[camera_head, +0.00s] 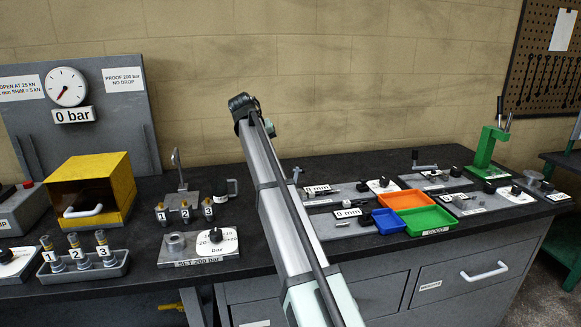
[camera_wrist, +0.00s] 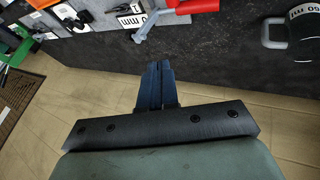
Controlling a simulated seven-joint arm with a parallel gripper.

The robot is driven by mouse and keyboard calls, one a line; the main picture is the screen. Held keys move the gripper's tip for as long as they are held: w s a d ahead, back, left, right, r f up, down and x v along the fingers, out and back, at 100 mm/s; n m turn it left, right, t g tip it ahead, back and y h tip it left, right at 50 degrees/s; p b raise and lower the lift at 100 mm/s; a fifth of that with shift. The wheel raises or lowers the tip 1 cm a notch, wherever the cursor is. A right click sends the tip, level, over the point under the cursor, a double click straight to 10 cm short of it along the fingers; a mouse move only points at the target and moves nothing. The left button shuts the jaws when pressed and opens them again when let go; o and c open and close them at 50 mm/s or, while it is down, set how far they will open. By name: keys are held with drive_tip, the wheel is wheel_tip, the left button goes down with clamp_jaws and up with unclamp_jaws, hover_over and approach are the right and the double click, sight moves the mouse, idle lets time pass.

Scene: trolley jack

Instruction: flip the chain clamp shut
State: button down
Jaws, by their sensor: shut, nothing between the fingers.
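No chain clamp can be made out for certain. A small grey lever-like piece (camera_wrist: 146,26) lies beside a "0 mm" label at the top of the wrist view. A red cylinder (camera_wrist: 190,5) is just right of it, cut by the picture edge. In the head view, an upright grey lever (camera_head: 177,165) stands on a plate at the back; I cannot tell whether it is the clamp. In the head view my arm crosses the middle and the gripper does not show.
A yellow guard box (camera_head: 95,185) and gauge panel stand left. Numbered cylinders (camera_head: 82,255) sit in a front tray. Orange (camera_head: 405,199), blue and green trays lie right, before a green press (camera_head: 487,150). A dark handled cylinder (camera_wrist: 292,35) is at the wrist view's top right.

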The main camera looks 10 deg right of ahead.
drive_tip(key=shift+f, duration=0.1)
drive_tip(key=w+d+f, duration=0.3)
drive_tip(key=d+f, duration=0.5)
drive_tip(key=f, duration=0.1)
drive_tip(key=shift+w+d, duration=0.15)
drive_tip(key=shift+w, duration=0.05)
idle(0.4)
drive_tip(key=shift+d+r, duration=0.1)
